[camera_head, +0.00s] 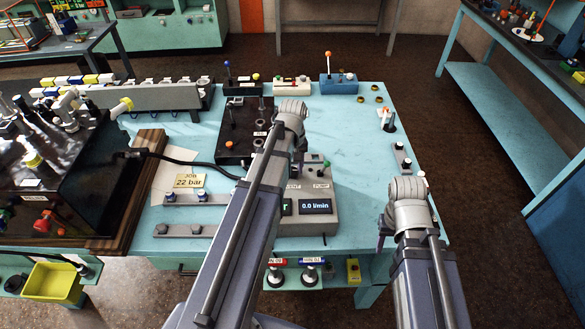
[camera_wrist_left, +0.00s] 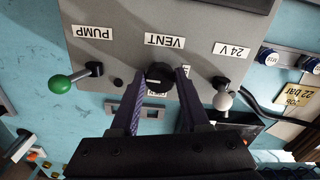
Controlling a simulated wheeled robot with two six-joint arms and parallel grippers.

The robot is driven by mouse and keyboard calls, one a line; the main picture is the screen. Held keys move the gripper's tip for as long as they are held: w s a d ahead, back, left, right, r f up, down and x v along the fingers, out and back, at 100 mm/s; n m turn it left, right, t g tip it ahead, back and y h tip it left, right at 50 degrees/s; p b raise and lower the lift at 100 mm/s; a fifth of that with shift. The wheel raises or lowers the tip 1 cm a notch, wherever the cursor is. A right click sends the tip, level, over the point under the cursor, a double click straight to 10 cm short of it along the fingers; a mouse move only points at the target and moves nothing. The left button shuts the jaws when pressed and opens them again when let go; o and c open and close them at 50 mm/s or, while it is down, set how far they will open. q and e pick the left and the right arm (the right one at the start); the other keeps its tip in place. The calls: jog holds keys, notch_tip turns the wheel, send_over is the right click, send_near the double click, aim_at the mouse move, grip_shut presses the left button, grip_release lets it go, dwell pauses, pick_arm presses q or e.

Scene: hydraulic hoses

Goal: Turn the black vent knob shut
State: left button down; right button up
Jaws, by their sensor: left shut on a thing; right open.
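The black vent knob (camera_wrist_left: 158,72) sits on the grey panel under the VENT label, upside down in the left wrist view. My left gripper (camera_wrist_left: 164,84) has its two fingers on either side of the knob, shut on it. In the head view the grey control box (camera_head: 322,226) shows a 0.0 l/min display; my left arm covers the knob there. My left gripper (camera_head: 300,160) is mostly hidden behind its own wrist. My right gripper (camera_head: 383,236) is open at the table's right front edge, away from the box.
A green-knobbed lever (camera_wrist_left: 60,84) under PUMP and a white-knobbed lever (camera_wrist_left: 222,101) under 24 V flank the vent knob. A black block (camera_head: 238,140) with a hose lies behind and left.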

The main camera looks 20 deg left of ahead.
aim_at(292, 172)
pick_arm(q)
jog(key=shift+n, duration=0.4)
jog(key=shift+c, duration=1.9)
grip_release()
jog(key=shift+r, duration=0.15)
notch_tip(292, 172, up, 8)
jog(key=p, duration=0.8)
jog(key=shift+f, duration=0.2)
jog(key=shift+s+f, duration=0.1)
jog(key=shift+f, duration=0.05)
